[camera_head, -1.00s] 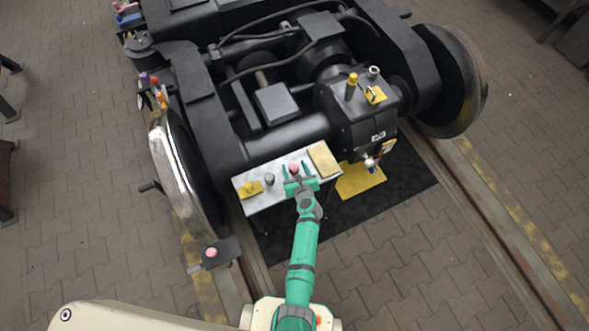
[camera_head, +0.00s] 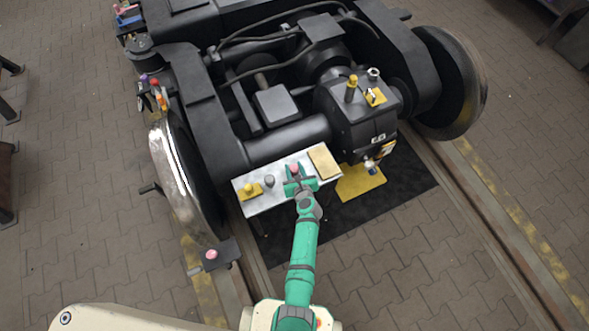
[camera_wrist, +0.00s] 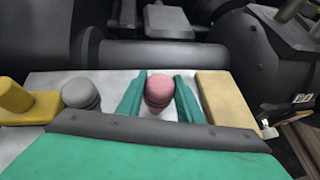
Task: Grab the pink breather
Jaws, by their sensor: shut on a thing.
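The pink breather (camera_wrist: 159,85) has a rounded cap over a ribbed pink body. It stands upright on the pale bench top (camera_wrist: 112,86), and it also shows in the head view (camera_head: 294,168). My green gripper (camera_wrist: 160,93) reaches it from the near side and is shut on it, with one finger on its left and one on its right. In the head view my gripper (camera_head: 296,170) is low over the bench.
A grey breather (camera_head: 269,180) and a yellow fitting (camera_head: 249,189) on a yellow base stand to the left. A tan block (camera_head: 323,161) lies to the right. The black bogie frame rises behind the bench. Another pink knob (camera_head: 211,254) sits on a dark plate by the wheel.

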